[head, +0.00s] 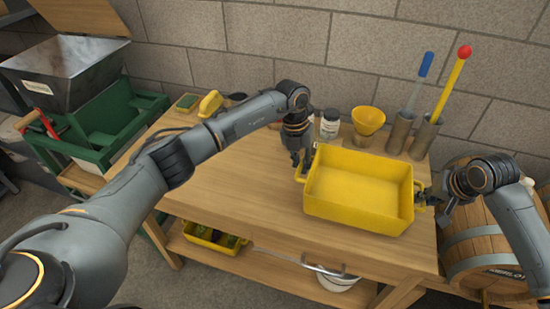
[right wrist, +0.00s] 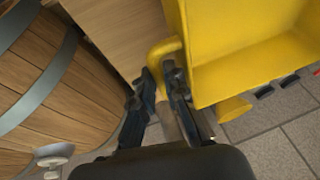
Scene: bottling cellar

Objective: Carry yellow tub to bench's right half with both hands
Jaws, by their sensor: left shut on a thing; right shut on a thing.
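The yellow tub (head: 356,217) is empty and sits at the right half of the wooden bench (head: 265,215) in the head view. It looks level; whether it touches the bench top or hangs just above it I cannot tell. My left gripper (head: 302,165) is shut on the handle at the tub's left side. My right gripper (head: 424,197) is shut on the handle at its right side. In the right wrist view the fingers of my right gripper (right wrist: 158,85) close around the yellow handle (right wrist: 163,50) beside the tub's wall (right wrist: 222,78).
Behind the tub stand a yellow funnel (head: 368,121), a small jar (head: 330,123) and metal holders (head: 399,134) with blue- and red-tipped rods. A barrel (head: 480,245) stands right of the bench. The bench's left front is clear. A yellow bin (head: 212,238) sits on the lower shelf.

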